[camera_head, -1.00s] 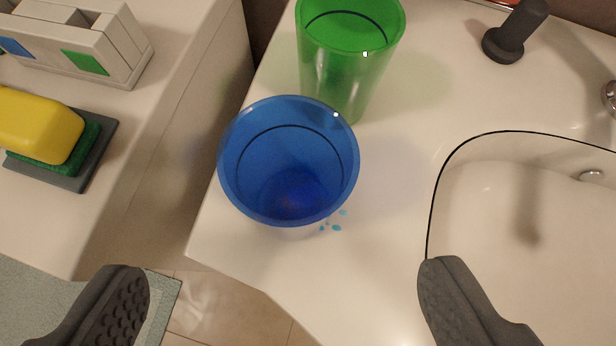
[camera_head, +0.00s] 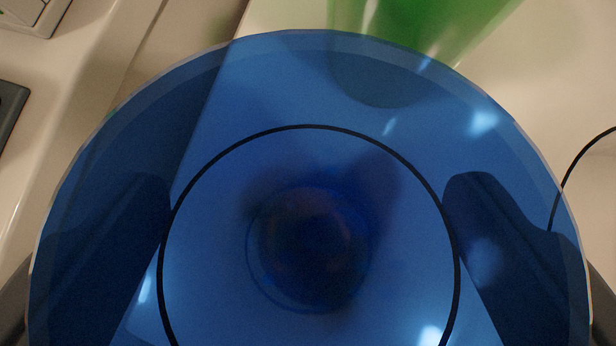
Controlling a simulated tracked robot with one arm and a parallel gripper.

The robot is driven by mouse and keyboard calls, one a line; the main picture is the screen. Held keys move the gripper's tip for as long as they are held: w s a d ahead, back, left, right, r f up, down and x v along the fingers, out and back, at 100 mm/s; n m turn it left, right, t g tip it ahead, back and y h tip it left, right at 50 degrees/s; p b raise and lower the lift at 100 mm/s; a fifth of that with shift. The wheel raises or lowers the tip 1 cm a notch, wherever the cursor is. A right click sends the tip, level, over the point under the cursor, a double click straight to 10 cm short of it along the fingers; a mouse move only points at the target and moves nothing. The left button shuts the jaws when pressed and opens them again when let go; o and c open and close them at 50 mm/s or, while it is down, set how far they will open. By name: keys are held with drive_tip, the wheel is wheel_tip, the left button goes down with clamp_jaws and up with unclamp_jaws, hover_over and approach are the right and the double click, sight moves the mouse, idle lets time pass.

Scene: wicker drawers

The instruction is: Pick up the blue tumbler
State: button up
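The blue tumbler (camera_head: 310,95) fills most of the view. It is see-through, and I look down into its mouth, with a black ring inside and a darker round base at the middle. My gripper (camera_head: 308,215) has one dark finger on each side of the tumbler, seen through its blue wall. The fingers stand wide apart, about as wide as before, with the tumbler between them. They look close to the wall; whether they touch it is hard to see. The tumbler's foot on the counter is hidden.
A green tumbler (camera_head: 425,25) stands just behind the blue one at the top. A dark tray (camera_head: 10,115) is at the far left.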

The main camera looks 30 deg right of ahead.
drive_tip(key=shift+w+d+f, duration=0.1)
drive_tip(key=shift+w+f, duration=0.05)
drive_tip(key=c, duration=1.1)
drive_tip(key=shift+r, duration=0.25)
